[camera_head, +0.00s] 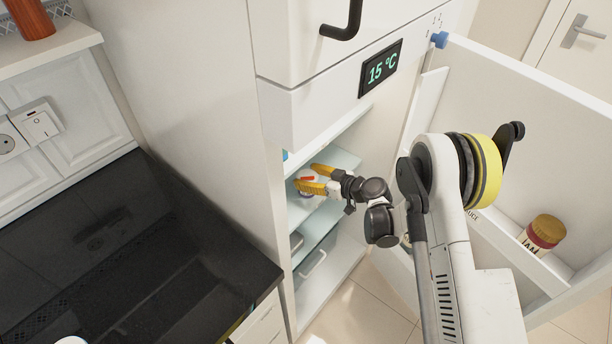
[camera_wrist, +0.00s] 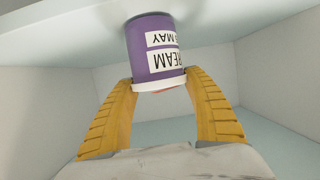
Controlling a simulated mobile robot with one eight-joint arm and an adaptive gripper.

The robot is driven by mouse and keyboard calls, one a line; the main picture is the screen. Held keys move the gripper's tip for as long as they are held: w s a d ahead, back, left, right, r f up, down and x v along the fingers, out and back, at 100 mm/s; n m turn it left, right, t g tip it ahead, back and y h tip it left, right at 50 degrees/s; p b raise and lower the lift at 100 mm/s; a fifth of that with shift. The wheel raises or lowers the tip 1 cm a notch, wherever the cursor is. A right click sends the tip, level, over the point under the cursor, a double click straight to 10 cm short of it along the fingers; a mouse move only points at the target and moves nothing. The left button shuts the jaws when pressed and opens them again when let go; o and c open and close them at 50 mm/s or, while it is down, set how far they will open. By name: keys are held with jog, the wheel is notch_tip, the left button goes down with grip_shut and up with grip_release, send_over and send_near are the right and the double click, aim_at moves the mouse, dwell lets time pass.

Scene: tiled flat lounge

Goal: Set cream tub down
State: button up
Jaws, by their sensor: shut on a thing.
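The cream tub (camera_wrist: 153,45) is purple with white labels and appears upside down in the wrist view. A reddish and white end of it shows between the fingers in the head view (camera_head: 308,179). My gripper (camera_head: 311,179) is inside the open fridge, shut on the tub near its lid end; its yellow fingers also show on both sides in the wrist view (camera_wrist: 160,85). The tub is at a glass fridge shelf (camera_head: 340,158). I cannot tell whether its base touches a shelf.
The open fridge door (camera_head: 540,110) is at the right, with a jam jar (camera_head: 543,232) in its rack. Another shelf (camera_head: 318,225) lies below my gripper. A dark countertop (camera_head: 130,250) stands left of the fridge. A temperature display (camera_head: 380,69) reads 15 °C.

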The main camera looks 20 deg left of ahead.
jog(key=shift+f, duration=0.25)
jog(key=o, duration=1.3)
jog(key=shift+o, duration=0.2)
